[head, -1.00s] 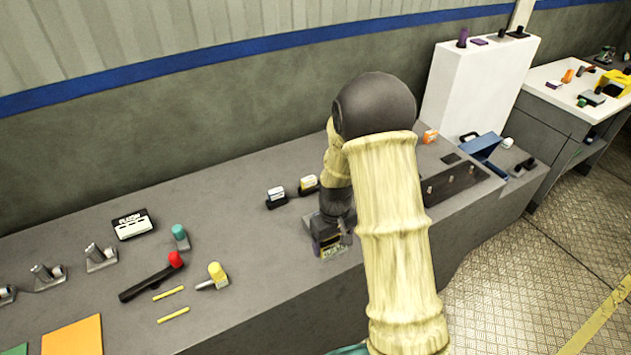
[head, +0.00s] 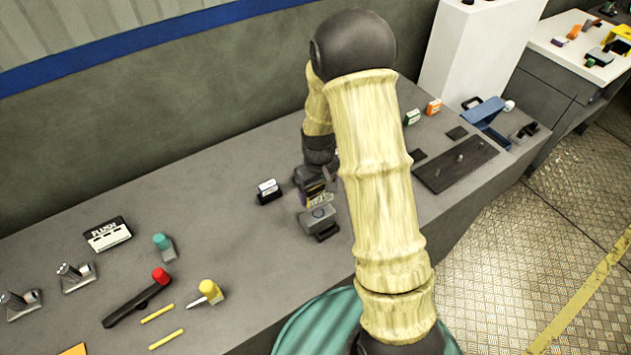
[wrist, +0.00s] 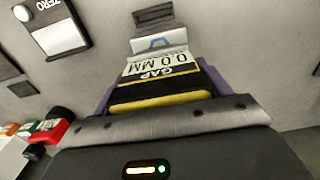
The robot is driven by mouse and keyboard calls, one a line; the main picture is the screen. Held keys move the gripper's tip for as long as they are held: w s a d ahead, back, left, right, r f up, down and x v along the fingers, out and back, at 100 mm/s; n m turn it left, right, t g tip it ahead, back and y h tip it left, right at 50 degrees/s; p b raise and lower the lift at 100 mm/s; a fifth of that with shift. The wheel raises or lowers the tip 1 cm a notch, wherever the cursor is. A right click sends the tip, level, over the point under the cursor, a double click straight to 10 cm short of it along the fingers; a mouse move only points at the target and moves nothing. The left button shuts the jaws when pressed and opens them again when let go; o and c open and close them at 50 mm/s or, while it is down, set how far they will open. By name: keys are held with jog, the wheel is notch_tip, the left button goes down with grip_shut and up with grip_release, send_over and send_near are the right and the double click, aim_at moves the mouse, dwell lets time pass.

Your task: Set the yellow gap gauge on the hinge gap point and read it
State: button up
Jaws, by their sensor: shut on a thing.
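My gripper (head: 314,192) is shut on the yellow gap gauge (wrist: 155,88), whose black and yellow body sits between purple finger sides in the wrist view. Its label reads "GAP 0.0 MM", upside down. No hinge gap point is clearly identifiable.
A small white-topped block (head: 268,189) stands left of my gripper; the wrist view shows a "ZERO" box (wrist: 58,35). A "FLUSH" box (head: 108,234), a red-ended black tool (head: 138,300) and yellow sticks (head: 166,340) lie left. A dark pegged plate (head: 455,166) lies right.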

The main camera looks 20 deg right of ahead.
aim_at(318, 202)
jog(key=shift+s, duration=0.15)
jog(key=shift+r, duration=0.1)
jog(key=shift+f+b, duration=1.15)
jog(key=shift+f, duration=0.6)
jog(key=shift+f+b, duration=0.4)
jog(key=shift+f, duration=0.4)
jog(key=o, duration=1.8)
notch_tip(318, 202, up, 18)
jog(key=shift+f+b, duration=0.25)
jog(key=shift+b, duration=0.75)
